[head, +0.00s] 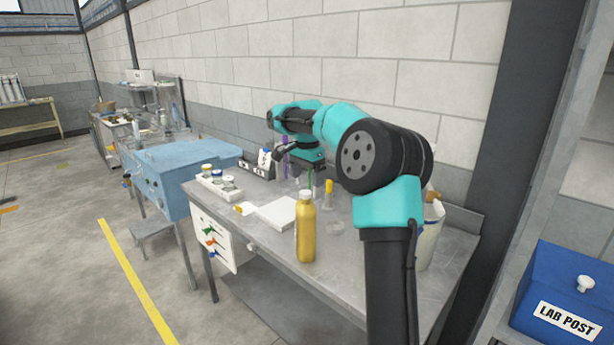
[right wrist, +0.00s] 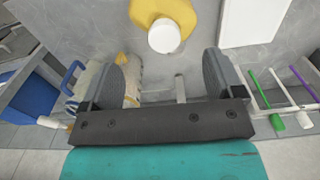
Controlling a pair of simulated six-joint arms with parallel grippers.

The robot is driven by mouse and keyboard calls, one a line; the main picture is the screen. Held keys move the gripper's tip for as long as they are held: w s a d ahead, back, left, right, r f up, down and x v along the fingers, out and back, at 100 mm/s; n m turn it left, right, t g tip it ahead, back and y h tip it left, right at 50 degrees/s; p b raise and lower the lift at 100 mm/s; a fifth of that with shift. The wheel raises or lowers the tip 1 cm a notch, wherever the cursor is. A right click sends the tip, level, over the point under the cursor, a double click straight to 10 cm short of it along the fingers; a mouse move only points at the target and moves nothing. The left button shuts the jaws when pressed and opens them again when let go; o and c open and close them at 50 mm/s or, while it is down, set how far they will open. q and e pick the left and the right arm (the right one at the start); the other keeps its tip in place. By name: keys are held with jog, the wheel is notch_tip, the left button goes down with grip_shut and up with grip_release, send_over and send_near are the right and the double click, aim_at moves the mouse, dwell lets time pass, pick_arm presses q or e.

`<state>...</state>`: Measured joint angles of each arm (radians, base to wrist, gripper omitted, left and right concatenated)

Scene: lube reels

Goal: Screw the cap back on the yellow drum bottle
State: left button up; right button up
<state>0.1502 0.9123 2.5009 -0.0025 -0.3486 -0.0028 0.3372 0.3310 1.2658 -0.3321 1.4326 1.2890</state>
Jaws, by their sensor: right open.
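A tall golden-yellow bottle (head: 305,232) stands upright near the table's front edge in the head view. A small yellow and white piece (head: 243,208) lies left of the white pad; I cannot tell whether it is the cap. My right gripper (head: 302,170) is over the back of the table, its fingers partly hidden. In the right wrist view my right gripper (right wrist: 162,64) is open and empty. A yellow body with a round white top (right wrist: 164,36) shows beyond the gap between its fingers, apart from them. My left gripper is not in view.
A white pad (head: 277,213) lies on the grey table (head: 345,280). A white rack with small jars (head: 217,183) stands at the left. Green and purple sticks (right wrist: 268,95) show in the right wrist view. A pale bin (head: 432,240) stands at the right.

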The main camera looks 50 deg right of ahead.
jog(key=shift+n, duration=1.2)
jog(key=shift+c, duration=0.3)
jog(key=shift+r, duration=0.1)
jog(key=shift+c, duration=1.2)
jog(key=n, duration=0.1)
jog(key=r+n, duration=0.1)
jog(key=n, duration=0.1)
jog(key=shift+w+d+r+n, duration=0.1)
jog(key=shift+w+r+n, duration=0.1)
jog(key=shift+r+n, duration=0.1)
notch_tip(320, 180, up, 2)
jog(key=n, duration=0.5)
jog(key=shift+w+d, duration=0.1)
jog(key=shift+w, duration=0.05)
notch_tip(320, 180, up, 2)
jog(key=n, duration=0.5)
notch_tip(320, 180, up, 7)
jog(key=n, duration=1.6)
send_over(306, 192)
jog(key=shift+f, duration=0.2)
